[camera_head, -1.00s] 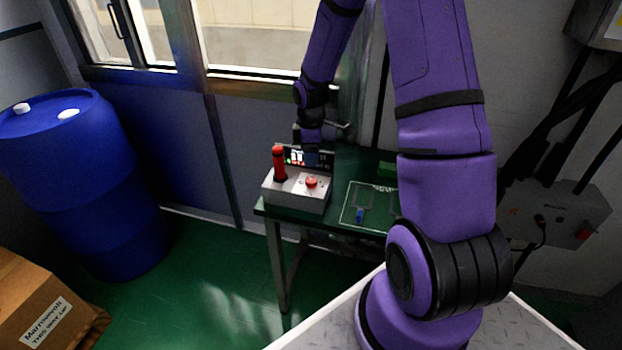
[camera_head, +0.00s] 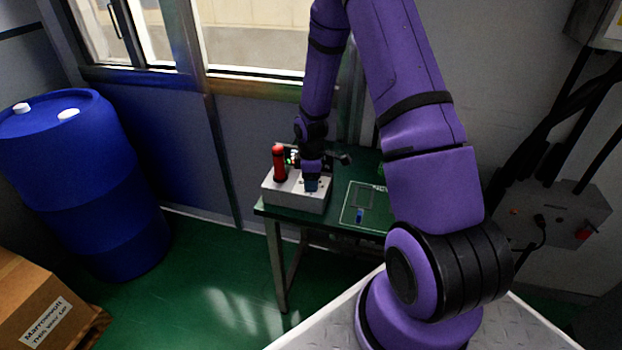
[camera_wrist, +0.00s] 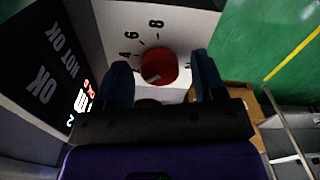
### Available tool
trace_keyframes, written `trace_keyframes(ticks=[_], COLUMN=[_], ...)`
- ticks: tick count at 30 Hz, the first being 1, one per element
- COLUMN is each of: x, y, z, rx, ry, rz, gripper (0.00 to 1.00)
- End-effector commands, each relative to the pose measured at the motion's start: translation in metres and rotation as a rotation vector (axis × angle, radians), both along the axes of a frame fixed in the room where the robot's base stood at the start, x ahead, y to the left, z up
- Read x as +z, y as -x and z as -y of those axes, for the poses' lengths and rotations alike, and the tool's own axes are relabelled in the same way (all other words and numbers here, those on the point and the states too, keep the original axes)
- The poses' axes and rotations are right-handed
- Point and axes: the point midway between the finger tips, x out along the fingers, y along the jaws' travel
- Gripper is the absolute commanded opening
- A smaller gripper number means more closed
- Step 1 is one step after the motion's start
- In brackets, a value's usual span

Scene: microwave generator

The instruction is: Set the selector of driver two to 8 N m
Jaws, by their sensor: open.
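The red selector knob (camera_wrist: 160,62) sits on a pale panel (camera_wrist: 182,22) in the wrist view. Printed marks 4, 6 and 8 curve around its left and upper sides, with 8 above it. A pale mark on the knob lies toward its lower left, away from the 8. My gripper (camera_wrist: 163,77) is open, with one finger on each side of the knob in the picture; I cannot tell whether they touch it. In the head view my gripper (camera_head: 311,184) is over the right part of the grey box (camera_head: 292,199) and hides the knob.
A red upright cylinder (camera_head: 279,163) stands on the box's left part. A dark panel with OK and NOT OK lettering (camera_wrist: 45,68) is left in the wrist view. The box stands on a green table (camera_head: 335,216). A blue drum (camera_head: 85,190) stands far left.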

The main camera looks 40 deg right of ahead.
Motion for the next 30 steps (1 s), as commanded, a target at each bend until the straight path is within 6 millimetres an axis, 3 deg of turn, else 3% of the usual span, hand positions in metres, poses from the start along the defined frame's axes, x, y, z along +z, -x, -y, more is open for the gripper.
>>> trace_keyframes(ticks=[1,6,8,20,30], x=[0.0001,0.0002,0.0002,0.0004,0.0004], y=[0.0000,0.0001,0.0001,-0.0001,-0.0003], z=[0.0000,0.0001,0.0001,0.0001,0.0002], rx=[0.000,0.000,0.000,-0.066,-0.325], ry=[0.000,0.000,0.000,0.001,0.000], rz=[0.000,0.000,0.000,-0.001,0.001], gripper=[0.63,0.24,0.14,0.14,0.14])
